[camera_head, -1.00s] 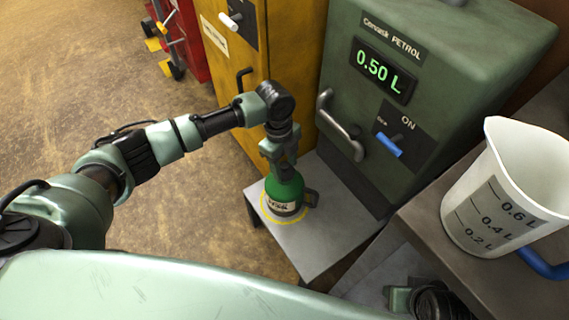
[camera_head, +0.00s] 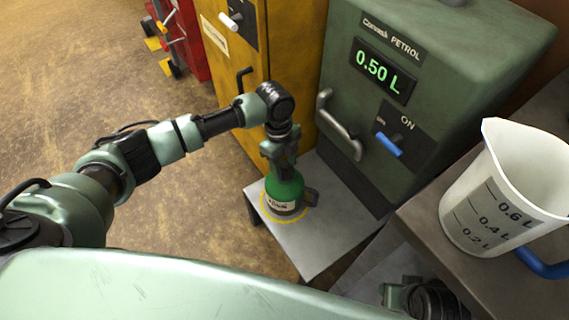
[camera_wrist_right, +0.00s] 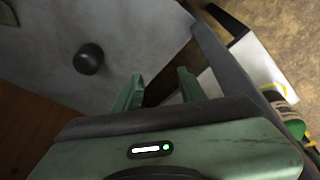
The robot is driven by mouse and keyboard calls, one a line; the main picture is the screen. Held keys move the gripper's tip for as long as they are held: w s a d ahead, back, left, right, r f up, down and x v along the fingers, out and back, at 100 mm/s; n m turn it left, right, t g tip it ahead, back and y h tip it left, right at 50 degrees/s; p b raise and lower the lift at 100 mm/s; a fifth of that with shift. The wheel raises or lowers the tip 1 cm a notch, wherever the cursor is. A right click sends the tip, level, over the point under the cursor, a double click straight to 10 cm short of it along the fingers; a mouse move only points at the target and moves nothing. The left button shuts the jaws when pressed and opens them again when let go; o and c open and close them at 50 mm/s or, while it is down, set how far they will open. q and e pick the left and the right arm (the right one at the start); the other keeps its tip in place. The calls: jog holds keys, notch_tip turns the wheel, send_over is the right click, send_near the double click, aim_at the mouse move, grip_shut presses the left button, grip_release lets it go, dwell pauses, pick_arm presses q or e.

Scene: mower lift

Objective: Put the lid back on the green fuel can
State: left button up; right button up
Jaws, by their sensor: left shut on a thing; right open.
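The green fuel can (camera_head: 284,188) stands upright inside a yellow ring on a small grey platform (camera_head: 325,235) in the head view. My left gripper (camera_head: 281,170) comes down from above and is shut at the can's top, where its fingers hide the opening. A small round black piece (camera_wrist_right: 88,58), perhaps the lid, rests on a grey surface in the right wrist view. My right gripper (camera_wrist_right: 160,76) is open and empty, with the black piece to the left of its fingers. The can shows partly at that view's right edge (camera_wrist_right: 304,132).
The green petrol dispenser (camera_head: 455,45) reads 0.50 L and stands behind the platform. A yellow cabinet (camera_head: 283,60) is beside it. A clear measuring jug (camera_head: 510,185) with a blue handle stands on a grey bench (camera_head: 430,215) at the right. Open floor (camera_head: 90,80) is at the left.

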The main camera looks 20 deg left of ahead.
jog(key=shift+d+r, duration=0.1)
dwell(0.4)
jog(key=shift+f, duration=0.55)
jog(key=shift+w+f, duration=0.1)
jog(key=shift+f, duration=0.1)
pick_arm(q)
jog(key=shift+p, duration=0.3)
pick_arm(e)
jog(key=shift+w, duration=0.2)
jog(key=shift+f, duration=0.15)
jog(key=shift+s+f, duration=0.2)
jog(key=shift+f, duration=0.1)
